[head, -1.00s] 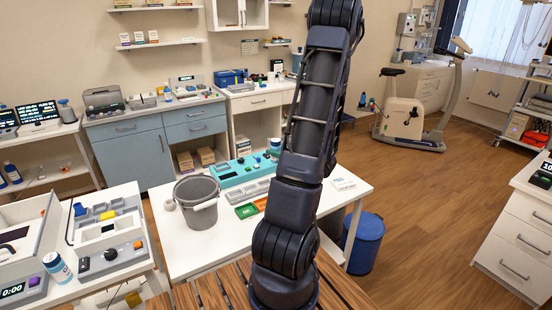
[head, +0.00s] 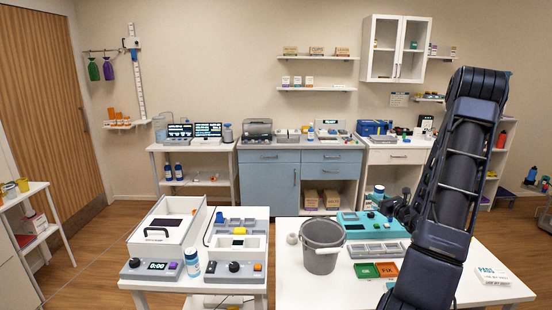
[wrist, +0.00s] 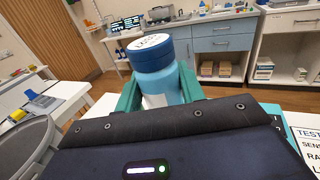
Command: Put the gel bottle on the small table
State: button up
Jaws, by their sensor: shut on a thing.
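My gripper (wrist: 160,88) is shut on a bottle with a dark blue cap and light blue body (wrist: 158,72), held upright between teal fingers in the wrist view. In the head view the held bottle (head: 378,192) shows small beside my arm, above the right white table (head: 300,290), partly hidden by the gripper. A low white table (head: 250,289) with devices stands left of it. Another small white table (head: 38,222) with shelves stands at the far left. I cannot tell which one the task calls the small table.
A grey bucket (head: 322,258), a teal device (head: 362,229) and green and orange cards (head: 377,270) lie on the right table. A second blue-and-white bottle (head: 192,263) stands among the devices on the low table. Open floor (head: 100,260) shows between that table and the far-left one.

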jog(key=w+a+f+m+h, duration=0.1)
jog(key=w+a+f, duration=0.3)
jog(key=w+a, duration=0.8)
jog(key=a, duration=0.3)
jog(key=shift+w+a+t+h, duration=0.25)
jog(key=shift+a+t+h, duration=0.05)
jog(key=shift+d, duration=0.1)
jog(key=s+d+r+n+y, duration=0.1)
jog(key=s+d+r, duration=0.2)
jog(key=s+d, duration=0.85)
jog(key=s+d+r+y, duration=0.1)
jog(key=s+d+r, duration=0.2)
jog(key=s+d, duration=0.85)
jog(key=s+d+n+g+y, duration=0.1)
jog(key=s+d, duration=0.6)
jog(key=d, duration=0.2)
jog(key=f, duration=1.9)
jog(key=shift+w+a, duration=0.2)
jog(key=shift+f, duration=0.15)
jog(key=o, duration=1.1)
